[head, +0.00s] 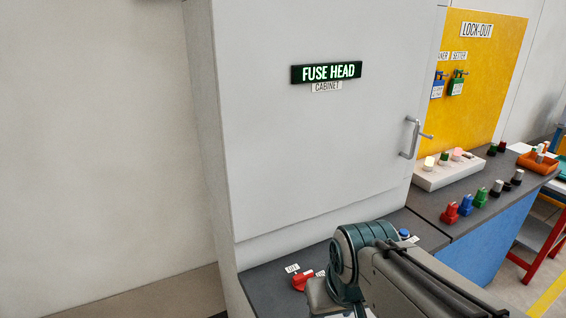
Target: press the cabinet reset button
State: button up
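The closed, light grey cabinet (320,150) fills the middle of the head view, with a lit green "FUSE HEAD" sign and a "CABINET" label on its door. A dark ledge (262,290) runs along its foot. On the ledge, a small round blue button (404,234) with a white label beside it shows just right of my arm. I cannot read that label or tell for certain that this is the reset button. My arm crosses the lower middle, in front of the ledge. My gripper's fingers do not show.
A red rotary switch (302,281) with small labels sits on the ledge left of my arm. The cabinet door handle (411,138) sticks out. A yellow lock-out board (485,80) hangs at right, above a dark bench with a white lamp box (440,178), coloured plugs and an orange tray (538,163).

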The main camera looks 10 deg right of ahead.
aim_at(402, 232)
jog(key=z, duration=0.55)
jog(key=k, duration=1.25)
jog(key=u, duration=0.15)
jog(key=i, duration=0.7)
